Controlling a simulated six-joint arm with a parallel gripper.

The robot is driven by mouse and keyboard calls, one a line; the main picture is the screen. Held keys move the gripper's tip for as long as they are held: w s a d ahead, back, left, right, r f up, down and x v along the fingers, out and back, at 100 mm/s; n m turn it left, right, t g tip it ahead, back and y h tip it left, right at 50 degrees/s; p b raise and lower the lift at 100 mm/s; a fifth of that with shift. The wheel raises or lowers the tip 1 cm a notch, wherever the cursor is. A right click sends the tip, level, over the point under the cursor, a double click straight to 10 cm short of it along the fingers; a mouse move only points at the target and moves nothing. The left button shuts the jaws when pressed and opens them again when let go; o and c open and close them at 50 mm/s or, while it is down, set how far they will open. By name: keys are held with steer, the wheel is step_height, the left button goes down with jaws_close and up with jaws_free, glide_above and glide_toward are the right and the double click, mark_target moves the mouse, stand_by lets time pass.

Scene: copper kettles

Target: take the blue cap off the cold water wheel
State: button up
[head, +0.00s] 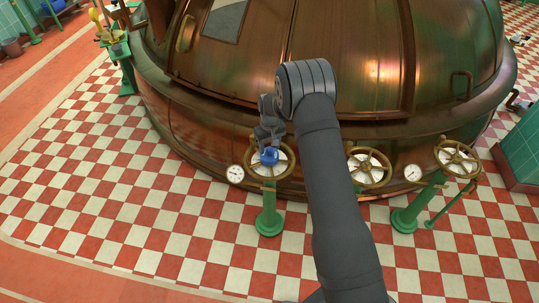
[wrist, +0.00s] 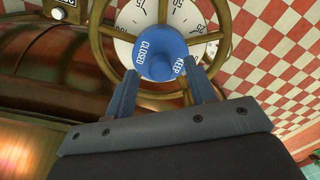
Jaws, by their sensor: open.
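The blue cap (wrist: 157,54) sits on the hub of a brass handwheel (wrist: 214,37) in the wrist view. It carries white lettering, with "CLOSED" and "KEEP" readable. In the head view the cap (head: 269,156) shows on the wheel (head: 287,162) of a green pedestal (head: 269,210). My gripper (wrist: 157,82) is open, its two fingers pointing at the cap, one on each side of its near part. I cannot tell whether the fingers touch it. In the head view my gripper (head: 268,143) is just above the cap, partly over the wheel.
A large copper kettle (head: 350,70) stands close behind the wheel. Two more brass wheels (head: 370,168) (head: 457,157) stand to the right, with a small gauge (head: 412,172) between them. Another gauge (head: 235,174) is left of the wheel. The checkered floor (head: 120,170) at left is clear.

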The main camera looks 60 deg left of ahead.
mark_target(270, 154)
step_height(270, 154, down, 2)
steer(key=shift+f, duration=0.2)
jaws_close()
